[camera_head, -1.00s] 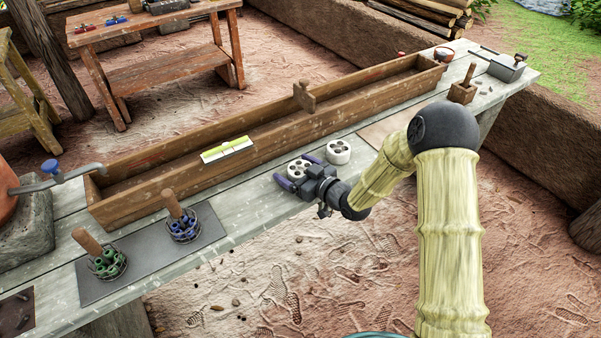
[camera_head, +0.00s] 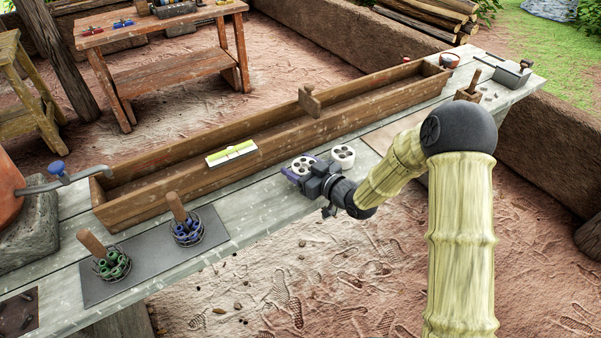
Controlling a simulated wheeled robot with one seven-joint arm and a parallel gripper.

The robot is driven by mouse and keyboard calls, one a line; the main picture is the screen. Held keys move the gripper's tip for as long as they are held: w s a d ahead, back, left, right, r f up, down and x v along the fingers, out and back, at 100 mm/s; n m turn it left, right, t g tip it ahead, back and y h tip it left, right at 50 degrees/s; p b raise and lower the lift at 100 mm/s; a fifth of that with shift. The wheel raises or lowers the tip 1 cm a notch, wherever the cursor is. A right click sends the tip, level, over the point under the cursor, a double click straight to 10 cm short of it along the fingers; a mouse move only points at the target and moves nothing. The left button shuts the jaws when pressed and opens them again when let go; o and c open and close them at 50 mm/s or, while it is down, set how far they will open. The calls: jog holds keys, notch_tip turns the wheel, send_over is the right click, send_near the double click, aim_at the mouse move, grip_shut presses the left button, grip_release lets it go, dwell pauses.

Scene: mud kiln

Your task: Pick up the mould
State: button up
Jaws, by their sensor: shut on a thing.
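A round white mould with dark holes in its top (camera_head: 303,163) is at the front edge of the long wooden trough, on the grey plank bench. My gripper (camera_head: 298,168) is shut on it from the front right, with its purple fingers at the mould's sides. The fingers and gripper body hide the mould's lower part, so I cannot tell whether it touches the bench. A second white mould of the same kind (camera_head: 343,155) stands upright on the bench just to the right, apart from my gripper.
The long wooden trough (camera_head: 150,209) runs behind the moulds, with a yellow-and-white level-like object (camera_head: 231,152) on its front wall. Wire baskets of green pieces (camera_head: 114,266) and blue pieces (camera_head: 188,231) stand on a dark mat at left. Bare planks lie between mat and gripper.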

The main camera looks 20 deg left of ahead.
aim_at(301, 161)
notch_tip(301, 161, up, 7)
jog(key=shift+r, duration=0.15)
dwell(0.9)
